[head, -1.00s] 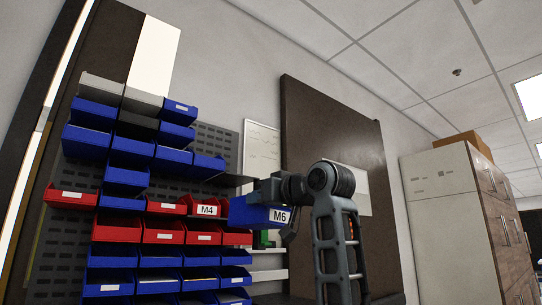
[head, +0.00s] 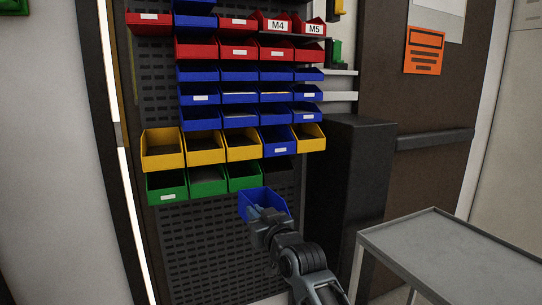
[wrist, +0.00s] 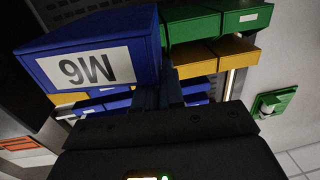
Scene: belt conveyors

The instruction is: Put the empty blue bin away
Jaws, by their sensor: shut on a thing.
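A blue bin (head: 260,198) is held at the front of the louvred wall panel (head: 212,250), low and just right of the green row. In the wrist view the same blue bin (wrist: 95,28) fills the upper left, its white M6 label upside down. My gripper (head: 264,218) is shut on the bin; its dark fingers also show at the bin's edge in the wrist view (wrist: 158,96). The bin's open top faces the head camera, but my gripper partly covers it. I cannot tell whether the bin touches the panel.
Green bins (head: 207,182) hang just left of the held bin, with yellow bins (head: 204,149) above and blue and red rows higher. A dark space (head: 279,171) lies right of the green row. A dark cabinet (head: 345,190) and a grey cart (head: 455,250) stand at the right.

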